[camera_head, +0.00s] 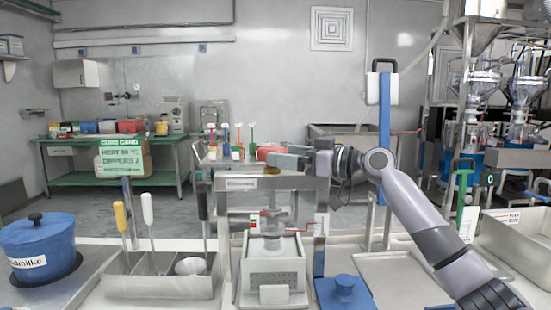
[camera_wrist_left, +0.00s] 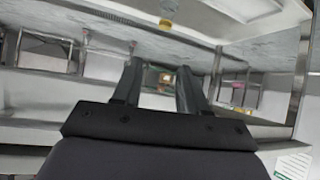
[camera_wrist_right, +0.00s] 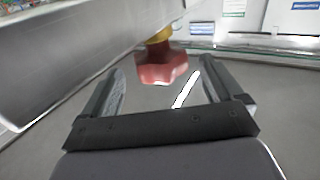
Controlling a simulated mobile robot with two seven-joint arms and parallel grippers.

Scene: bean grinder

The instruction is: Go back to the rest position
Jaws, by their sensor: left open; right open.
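My right gripper (camera_head: 284,158) reaches in from the right in the head view, level with the top bar of a grey metal frame (camera_head: 240,184). A red lobed knob (camera_head: 268,150) shows beside its fingertips. In the right wrist view, my right gripper (camera_wrist_right: 160,82) is open and empty. The red knob (camera_wrist_right: 160,66) with a yellow collar lies ahead, between the finger lines; whether they touch it is unclear. My left gripper (camera_wrist_left: 160,72) shows only in the left wrist view, open with nothing between its fingers. My left arm is out of the head view.
A press-like box (camera_head: 273,268) stands under the frame. A blue pot (camera_head: 38,246) is at left, beside a metal bin (camera_head: 170,287) with upright handled tools. A blue lidded item (camera_head: 344,291) and a shallow tray (camera_head: 400,275) lie below my right arm. A tall blue post (camera_head: 384,125) stands behind it.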

